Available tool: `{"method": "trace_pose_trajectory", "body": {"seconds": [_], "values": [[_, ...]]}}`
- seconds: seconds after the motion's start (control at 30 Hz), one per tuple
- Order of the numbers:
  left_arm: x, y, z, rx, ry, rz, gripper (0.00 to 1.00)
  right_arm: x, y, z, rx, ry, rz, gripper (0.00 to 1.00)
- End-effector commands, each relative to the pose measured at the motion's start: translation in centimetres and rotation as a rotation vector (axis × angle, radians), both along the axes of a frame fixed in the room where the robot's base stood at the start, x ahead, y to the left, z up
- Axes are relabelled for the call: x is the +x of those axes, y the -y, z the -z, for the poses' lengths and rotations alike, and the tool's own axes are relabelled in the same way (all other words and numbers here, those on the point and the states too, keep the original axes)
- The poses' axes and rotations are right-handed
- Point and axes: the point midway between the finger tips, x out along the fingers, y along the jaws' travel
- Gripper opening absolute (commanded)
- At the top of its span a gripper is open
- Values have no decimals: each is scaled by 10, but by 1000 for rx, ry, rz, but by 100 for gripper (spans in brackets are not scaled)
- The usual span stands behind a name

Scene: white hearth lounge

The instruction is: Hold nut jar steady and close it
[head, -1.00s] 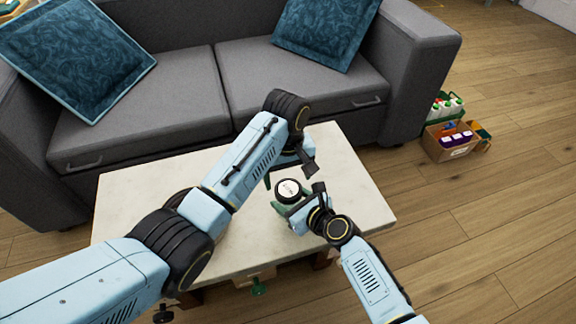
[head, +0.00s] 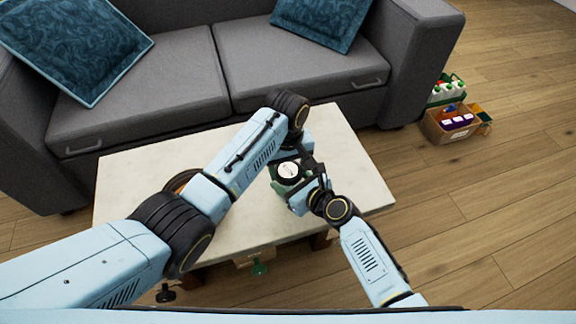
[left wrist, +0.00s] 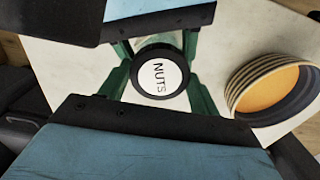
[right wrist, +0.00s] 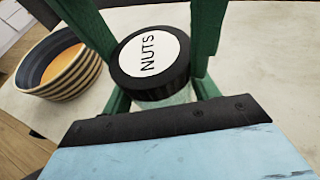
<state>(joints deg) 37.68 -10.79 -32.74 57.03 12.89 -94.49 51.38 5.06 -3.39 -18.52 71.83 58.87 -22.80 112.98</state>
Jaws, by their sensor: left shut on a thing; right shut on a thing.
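The nut jar's black lid with a white NUTS label (head: 288,171) shows on the coffee table, between my two grippers. The lid also shows in the left wrist view (left wrist: 160,78) and the right wrist view (right wrist: 150,60), sitting level on the jar. My left gripper (left wrist: 157,80) is shut with its green fingers on both sides of the lid. My right gripper (right wrist: 160,95) faces it from the opposite side, shut around the clear jar body below the lid. The body is mostly hidden by fingers and lid, so the lid's seating cannot be seen.
A striped bowl with an orange inside (left wrist: 272,90) stands beside the jar; my left arm mostly hides it in the head view. The pale tabletop (head: 350,185) is clear to the right. A grey sofa (head: 170,85) stands behind, and boxes of bottles (head: 450,122) sit on the floor.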

Motion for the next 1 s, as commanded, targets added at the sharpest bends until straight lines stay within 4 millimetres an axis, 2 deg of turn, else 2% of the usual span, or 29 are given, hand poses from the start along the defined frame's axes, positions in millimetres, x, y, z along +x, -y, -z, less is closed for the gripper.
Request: {"method": "trace_pose_trajectory", "body": {"seconds": [0.13,0.27,0.4,0.43,0.6,0.87,1.0], "values": [[0,0,0,0,0,33,35,0,0,-1,1,2,1,0],[0,0,0,-2,2,159,35,1,0,-1,1,2,1,0],[0,0,0,-3,2,151,35,0,0,-1,1,2,1,0],[0,0,0,-3,2,151,66,1,0,-1,1,2,1,0],[0,0,0,-3,2,150,88,0,0,-1,1,2,0,0],[0,1,-1,-3,2,150,88,1,-1,-1,2,2,-1,0],[1,1,-14,-4,5,150,88,1,-1,-1,1,3,0,0]]}}
